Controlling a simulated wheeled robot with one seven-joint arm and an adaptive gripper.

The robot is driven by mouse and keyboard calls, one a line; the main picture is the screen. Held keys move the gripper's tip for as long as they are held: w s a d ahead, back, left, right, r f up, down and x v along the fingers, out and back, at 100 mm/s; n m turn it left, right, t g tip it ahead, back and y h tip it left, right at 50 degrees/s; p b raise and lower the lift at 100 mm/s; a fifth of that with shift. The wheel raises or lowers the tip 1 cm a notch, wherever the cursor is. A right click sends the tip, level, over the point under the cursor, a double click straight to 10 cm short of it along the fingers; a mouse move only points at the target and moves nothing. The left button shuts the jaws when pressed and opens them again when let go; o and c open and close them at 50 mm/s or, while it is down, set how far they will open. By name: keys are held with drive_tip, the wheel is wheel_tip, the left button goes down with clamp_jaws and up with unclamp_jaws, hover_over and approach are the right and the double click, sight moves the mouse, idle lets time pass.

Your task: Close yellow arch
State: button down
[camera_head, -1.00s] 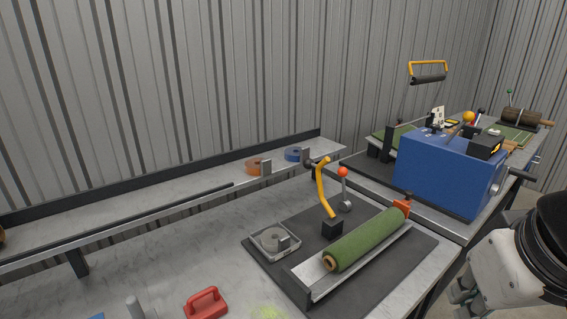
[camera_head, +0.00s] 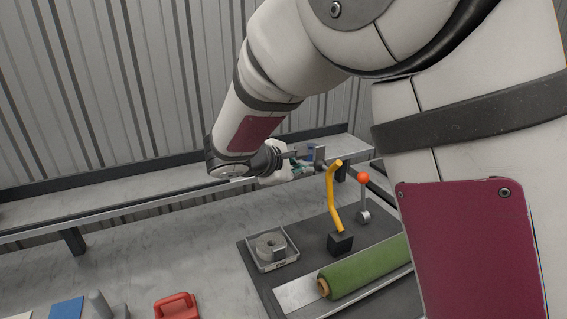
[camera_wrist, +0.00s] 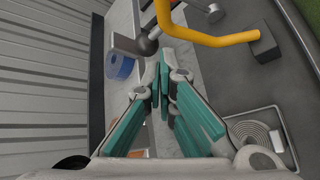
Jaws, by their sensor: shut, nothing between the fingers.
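The yellow arch (camera_head: 334,200) is a bent yellow bar rising from a black block on a dark mat, in the middle of the head view. It stands raised beside a green turf roll (camera_head: 365,268). In the wrist view the arch (camera_wrist: 212,40) crosses the top, just beyond my fingers and to their right. My gripper (camera_head: 306,160) is shut and empty, left of the arch's upper end in the head view. In the wrist view my gripper's teal-padded fingertips (camera_wrist: 163,68) are together, near a dark rounded knob (camera_wrist: 147,46). Any contact cannot be told.
A red-ball lever (camera_head: 363,179) stands right of the arch. A metal tray with a coiled roll (camera_head: 272,250) lies left of it. A red handled block (camera_head: 177,307) is at the front. A blue tape roll (camera_wrist: 120,66) sits on the back ledge. My arm hides the right side.

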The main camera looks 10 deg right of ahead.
drive_tip(key=w+d+f+n+t, duration=0.1)
drive_tip(key=w+d+f, duration=0.2)
drive_tip(key=w+f, duration=0.3)
drive_tip(key=w, duration=0.3)
drive_tip(key=shift+w+n+t, duration=0.15)
drive_tip(key=shift+n+t, duration=0.15)
drive_tip(key=shift+n, duration=0.1)
drive_tip(key=shift+a, duration=0.1)
